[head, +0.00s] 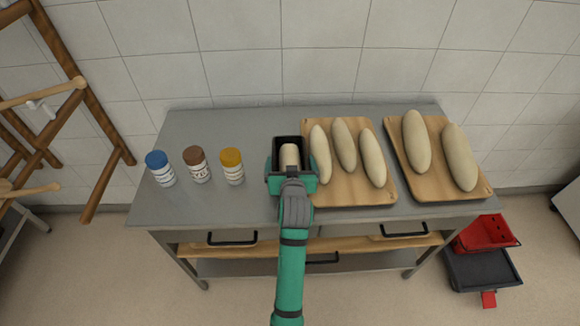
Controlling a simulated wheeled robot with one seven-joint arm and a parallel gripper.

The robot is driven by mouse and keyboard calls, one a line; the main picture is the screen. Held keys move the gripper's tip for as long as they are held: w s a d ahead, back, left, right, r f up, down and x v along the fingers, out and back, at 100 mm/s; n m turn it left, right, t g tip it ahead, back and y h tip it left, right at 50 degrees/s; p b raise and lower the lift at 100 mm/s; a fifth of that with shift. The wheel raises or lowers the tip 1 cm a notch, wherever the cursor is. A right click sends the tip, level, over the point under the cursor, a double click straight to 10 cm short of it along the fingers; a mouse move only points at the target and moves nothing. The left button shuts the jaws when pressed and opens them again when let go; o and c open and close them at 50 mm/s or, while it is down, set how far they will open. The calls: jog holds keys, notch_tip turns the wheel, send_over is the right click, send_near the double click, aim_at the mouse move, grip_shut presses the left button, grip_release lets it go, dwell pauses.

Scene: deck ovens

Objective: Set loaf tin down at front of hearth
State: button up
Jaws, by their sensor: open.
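The loaf tin (279,144) is dark and stands on the grey metal table, with pale dough (289,154) in it. My gripper (291,172) is at the near end of the tin, seen from above and behind. Its jaws are open, with a green finger part showing on either side of the tin's near end. My gripper hides the near part of the tin, so I cannot tell whether the fingers touch it. No oven or hearth shows in this view.
On the metal table (233,205), a blue-lidded jar (161,170), a brown-lidded jar (197,166) and a yellow-lidded jar (232,168) stand left of the tin. Two wooden boards (345,194) (445,185) with long dough loaves lie right, the nearer one close beside the tin. A tiled wall rises behind.

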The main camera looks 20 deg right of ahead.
jog(key=c, duration=0.9)
jog(key=shift+r, duration=0.1)
jog(key=shift+c, duration=0.7)
